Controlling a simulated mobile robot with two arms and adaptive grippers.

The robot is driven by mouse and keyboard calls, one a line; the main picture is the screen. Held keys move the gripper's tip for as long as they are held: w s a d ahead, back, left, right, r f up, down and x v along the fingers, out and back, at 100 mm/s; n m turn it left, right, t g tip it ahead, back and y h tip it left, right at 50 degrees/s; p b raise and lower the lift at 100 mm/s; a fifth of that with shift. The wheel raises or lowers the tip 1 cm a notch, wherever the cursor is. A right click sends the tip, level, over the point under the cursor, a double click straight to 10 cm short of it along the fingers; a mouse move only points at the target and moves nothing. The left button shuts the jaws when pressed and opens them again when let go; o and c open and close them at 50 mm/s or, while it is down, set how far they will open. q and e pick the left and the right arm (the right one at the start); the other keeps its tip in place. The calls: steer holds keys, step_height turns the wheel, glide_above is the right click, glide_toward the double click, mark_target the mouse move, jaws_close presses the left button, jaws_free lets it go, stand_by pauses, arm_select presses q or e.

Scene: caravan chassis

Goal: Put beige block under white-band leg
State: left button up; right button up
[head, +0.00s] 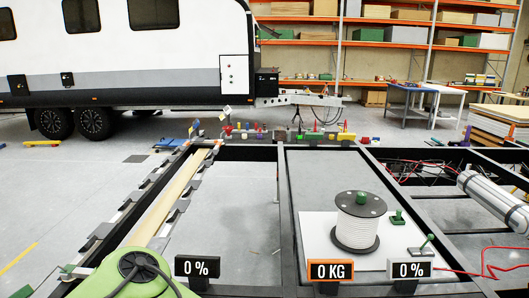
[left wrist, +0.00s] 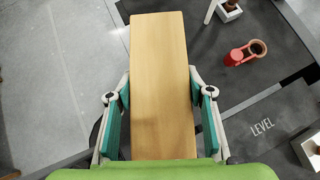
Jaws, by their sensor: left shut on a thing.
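In the left wrist view my left gripper (left wrist: 160,115) is shut on a long beige wooden block (left wrist: 158,70), with a green-padded finger at each long side. The block's near end is hidden behind my green wrist part. At the top right of that view a white post (left wrist: 211,10) stands near a small white-edged foot with a brown top (left wrist: 229,9). I cannot tell whether either belongs to the white-band leg. A red fitting (left wrist: 243,53) with a brown round end lies right of the block. My right gripper is in neither view.
In the head view a long pale beam (head: 170,200) runs along the black chassis frame (head: 282,210). A cable spool (head: 357,225) stands on a white plate. Red wires trail at right; a caravan (head: 130,60) stands behind.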

arm_select(q)
steer(key=shift+w+a+r, duration=0.2)
steer(key=shift+w+r, duration=0.4)
steer(key=shift+r, duration=0.1)
steer(key=shift+m+t, duration=0.5)
steer(key=shift+m, duration=0.1)
steer(key=w+a+r, duration=0.1)
steer(key=w+a, duration=0.1)
steer(key=w+a+r, duration=0.2)
steer(key=shift+w+a+r, duration=0.2)
steer(key=shift+a, duration=0.15)
steer(key=w+a+r+m+t+h, duration=0.1)
steer(key=w+a+r, duration=0.2)
steer(key=r, duration=0.3)
steer(key=shift+w+a+r+m, duration=0.3)
steer(key=shift+a+m, duration=0.1)
steer(key=shift+a, duration=0.3)
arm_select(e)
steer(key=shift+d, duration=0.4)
arm_select(q)
steer(key=shift+a, duration=0.15)
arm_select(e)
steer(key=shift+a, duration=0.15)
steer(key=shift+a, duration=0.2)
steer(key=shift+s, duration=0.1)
